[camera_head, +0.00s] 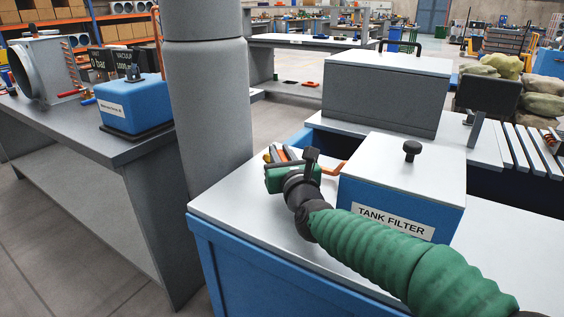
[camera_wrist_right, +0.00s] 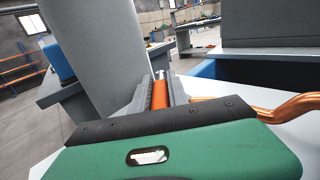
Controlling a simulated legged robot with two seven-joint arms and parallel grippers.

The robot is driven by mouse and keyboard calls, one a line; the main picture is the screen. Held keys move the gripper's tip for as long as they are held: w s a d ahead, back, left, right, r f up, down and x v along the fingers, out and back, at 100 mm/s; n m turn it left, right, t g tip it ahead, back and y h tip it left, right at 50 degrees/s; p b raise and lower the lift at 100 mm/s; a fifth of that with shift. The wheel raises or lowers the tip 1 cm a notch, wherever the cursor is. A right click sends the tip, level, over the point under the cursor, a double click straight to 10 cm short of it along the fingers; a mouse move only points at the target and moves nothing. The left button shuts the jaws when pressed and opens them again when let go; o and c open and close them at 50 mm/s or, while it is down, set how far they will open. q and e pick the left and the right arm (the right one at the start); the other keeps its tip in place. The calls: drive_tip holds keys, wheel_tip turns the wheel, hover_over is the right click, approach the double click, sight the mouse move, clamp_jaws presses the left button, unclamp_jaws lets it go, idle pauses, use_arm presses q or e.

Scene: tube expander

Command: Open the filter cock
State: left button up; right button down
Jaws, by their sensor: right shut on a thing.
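The blue tank filter box (camera_head: 388,208), labelled "TANK FILTER", stands on the workbench with a grey-white lid. A copper pipe (camera_head: 334,168) shows at its left side and also in the right wrist view (camera_wrist_right: 290,112). My right gripper (camera_head: 281,156) is left of the box. It is shut on an orange handle (camera_wrist_right: 160,95), which lies between its fingers in the right wrist view and seems to be the filter cock's lever. The cock's body is hidden behind my gripper, so I cannot tell its position. My left gripper is not in view.
A round grey column (camera_head: 207,100) rises left of the bench. A large grey box (camera_head: 385,95) stands behind the filter. A second table (camera_head: 60,120) at left holds a blue pump (camera_head: 134,105). The bench top (camera_head: 240,210) is clear in front of my gripper.

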drive_tip(key=shift+r, duration=0.1)
drive_tip(key=c, duration=1.3)
unclamp_jaws()
